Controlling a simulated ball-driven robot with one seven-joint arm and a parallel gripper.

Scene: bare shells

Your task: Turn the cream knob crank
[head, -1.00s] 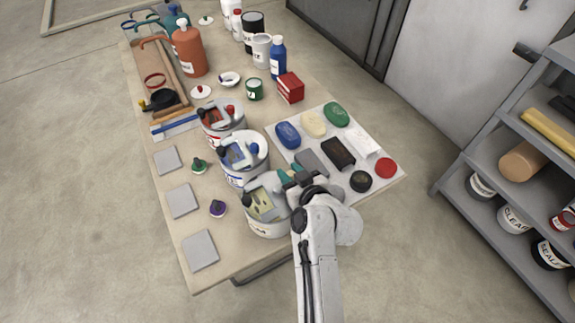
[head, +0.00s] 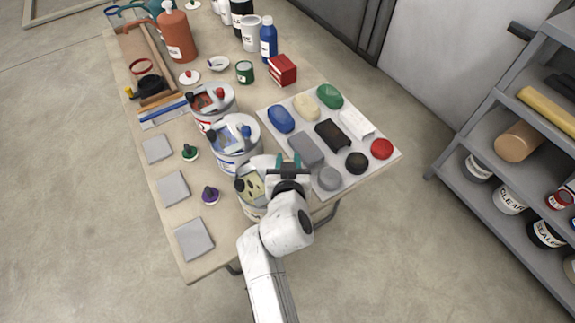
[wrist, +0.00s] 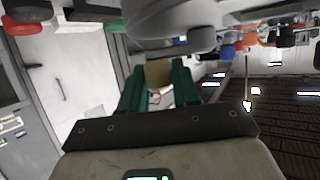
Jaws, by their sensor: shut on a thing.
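The nearest white can (head: 250,208) in the row stands at the right front of the table, and my arm hides much of it. Part of its yellowish top with dark spots (head: 250,184) shows left of my gripper. My gripper (head: 288,160) is over the can's right side, with green fingers pointing away from me. In the wrist view my gripper (wrist: 158,80) is shut on a cream block-like knob (wrist: 158,72) between the two fingers. In the head view the gripper hides the knob and its crank arm.
A can with a blue knob (head: 235,152) and a can with a red knob (head: 212,105) stand behind it. A pale tray (head: 272,122) of coloured blocks and discs lies close to the right. A grey shelf (head: 480,150) stands at the far right.

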